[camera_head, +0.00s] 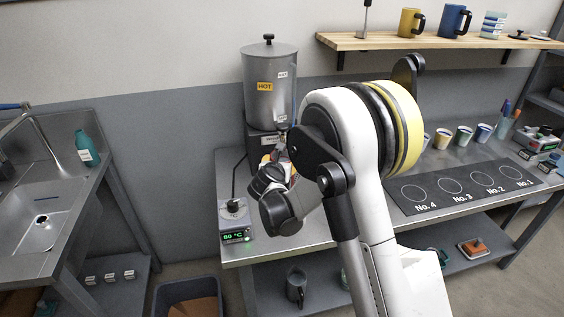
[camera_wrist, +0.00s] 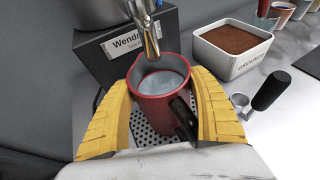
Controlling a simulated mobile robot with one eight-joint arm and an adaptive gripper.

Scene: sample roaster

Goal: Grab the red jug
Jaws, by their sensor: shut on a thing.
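The red jug (camera_wrist: 159,106) is upright in the wrist view, with pale liquid or a pale inside showing at its open top and a black handle toward the lower right. It stands over a perforated drip tray (camera_wrist: 142,133), under a metal spout (camera_wrist: 149,40). My gripper (camera_wrist: 165,100) has its yellow fingers on both sides of the jug, shut on it. In the head view my gripper (camera_head: 270,178) is at the foot of the hot-water urn (camera_head: 270,90), where my arm mostly hides the jug.
A white container of brown grounds (camera_wrist: 232,48) and a black-handled scoop (camera_wrist: 268,92) lie right of the jug. A controller reading 80 °C (camera_head: 236,222) sits at the bench's left end. A mat with numbered circles (camera_head: 460,186) lies right. My arm hides the bench's middle.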

